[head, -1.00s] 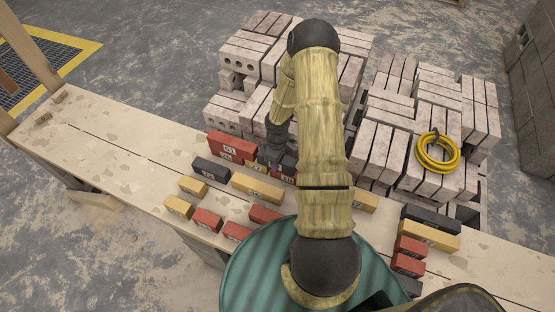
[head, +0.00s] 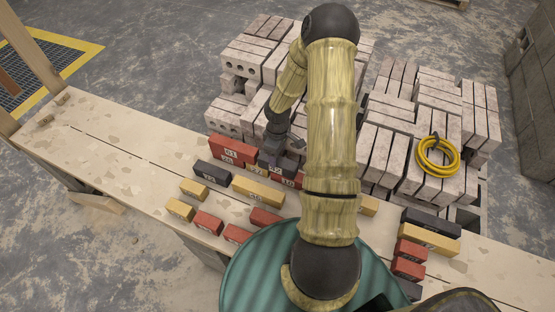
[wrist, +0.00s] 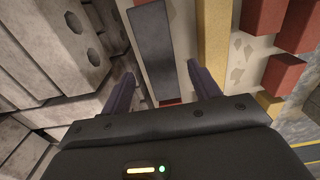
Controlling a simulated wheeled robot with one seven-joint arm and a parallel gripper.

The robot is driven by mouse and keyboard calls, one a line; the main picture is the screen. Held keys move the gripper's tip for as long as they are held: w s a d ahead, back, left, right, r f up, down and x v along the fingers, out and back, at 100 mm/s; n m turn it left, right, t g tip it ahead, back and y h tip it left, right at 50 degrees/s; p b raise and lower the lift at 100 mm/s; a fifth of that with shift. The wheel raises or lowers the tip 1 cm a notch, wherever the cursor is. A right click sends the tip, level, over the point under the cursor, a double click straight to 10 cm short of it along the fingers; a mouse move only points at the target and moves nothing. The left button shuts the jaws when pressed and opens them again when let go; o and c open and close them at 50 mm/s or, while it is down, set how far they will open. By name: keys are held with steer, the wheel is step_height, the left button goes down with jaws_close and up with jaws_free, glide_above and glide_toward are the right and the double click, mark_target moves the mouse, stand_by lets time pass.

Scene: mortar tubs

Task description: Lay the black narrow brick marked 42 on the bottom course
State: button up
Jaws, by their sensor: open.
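The black narrow brick (head: 276,169), its mark seeming to read 42, shows partly under my gripper in the head view. In the wrist view the black brick (wrist: 152,50) runs lengthwise ahead of the fingers. My gripper (wrist: 162,75) is open, with one finger to each side of the brick's line and gaps visible. In the head view my gripper (head: 272,158) is just above the row.
A long yellow brick (head: 258,190) and a black brick (head: 212,172) lie in front of the course. Several small red and yellow bricks are nearer me. Grey block stacks (head: 240,110) stand close behind. The bench's left part (head: 90,140) is clear.

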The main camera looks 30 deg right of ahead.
mark_target(278, 160)
step_height(278, 160, up, 6)
steer(key=shift+f, duration=0.25)
stand_by(0.4)
steer(key=s+a+r+m+t, duration=0.1)
steer(key=s+a+r+m, duration=0.2)
steer(key=s+a+r, duration=0.3)
steer(key=s+a+r+m+t, duration=0.1)
steer(key=s+a+r+m, duration=0.3)
steer(key=r, duration=0.9)
steer(key=s+a, duration=0.2)
steer(key=a, duration=0.1)
steer(key=shift+s+a+m+t, duration=0.25)
steer(key=shift+a+m+t, duration=0.05)
steer(key=shift+c, duration=0.2)
